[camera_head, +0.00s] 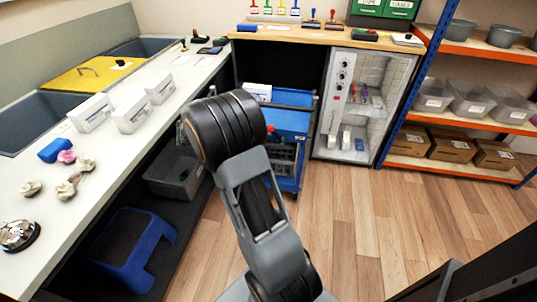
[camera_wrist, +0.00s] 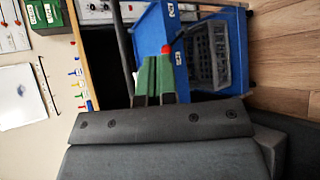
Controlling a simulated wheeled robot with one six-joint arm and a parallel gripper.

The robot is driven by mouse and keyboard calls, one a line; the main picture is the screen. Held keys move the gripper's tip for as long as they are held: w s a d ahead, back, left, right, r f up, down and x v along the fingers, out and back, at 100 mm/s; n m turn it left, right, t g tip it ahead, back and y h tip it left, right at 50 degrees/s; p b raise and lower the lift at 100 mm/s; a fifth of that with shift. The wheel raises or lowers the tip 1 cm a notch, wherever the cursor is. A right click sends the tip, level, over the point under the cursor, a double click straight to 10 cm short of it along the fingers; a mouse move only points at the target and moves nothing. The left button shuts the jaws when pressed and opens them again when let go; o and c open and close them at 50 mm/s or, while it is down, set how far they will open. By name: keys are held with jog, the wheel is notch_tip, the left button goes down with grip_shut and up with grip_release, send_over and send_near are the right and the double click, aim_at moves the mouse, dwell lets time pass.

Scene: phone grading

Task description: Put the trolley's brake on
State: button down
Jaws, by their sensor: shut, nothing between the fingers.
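The blue trolley (camera_head: 291,121) stands under the back end of the bench, partly hidden by my arm in the head view. It fills the upper middle of the wrist view (camera_wrist: 207,20), turned on its side, with a grey crate (camera_wrist: 208,53) on it. A small red knob (camera_wrist: 166,49) shows in front of the trolley, and a red spot shows beside my arm in the head view (camera_head: 270,129). My gripper (camera_wrist: 155,72), with green finger pads, is shut and empty. Its tips appear just beside the red knob; contact cannot be told. The head view does not show the gripper.
The long bench (camera_head: 120,145) runs along the left, with white boxes (camera_head: 91,112) and a blue stool (camera_head: 132,250) below. A glass-fronted cabinet (camera_head: 345,148) stands right of the trolley, then a blue-and-orange rack (camera_head: 445,162). The wooden floor (camera_head: 380,215) is clear in front.

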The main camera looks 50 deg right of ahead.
jog(key=w+d+f+n+t+h+b, duration=0.1)
jog(key=w+d+f+h+b, duration=0.2)
jog(key=f, duration=0.5)
jog(key=w+d+f+n+t+h+b, duration=0.2)
jog(key=w+d+f+h+b, duration=0.1)
jog(key=f, duration=0.5)
jog(key=w+d+f+n+t+h+b, duration=0.1)
jog(key=w+d+f+n+h+b, duration=0.1)
jog(key=f, duration=0.7)
jog(key=w+d+h+b, duration=0.1)
jog(key=w+d+b, duration=0.1)
jog(key=b, duration=0.1)
jog(key=shift+w+d, duration=0.15)
jog(key=shift+w, duration=0.15)
jog(key=s+r+b+x, duration=0.1)
jog(key=b+x, duration=0.3)
jog(key=x, duration=0.9)
jog(key=shift+s+a+r, duration=0.25)
jog(key=shift+s+a, duration=0.05)
jog(key=shift+s, duration=0.35)
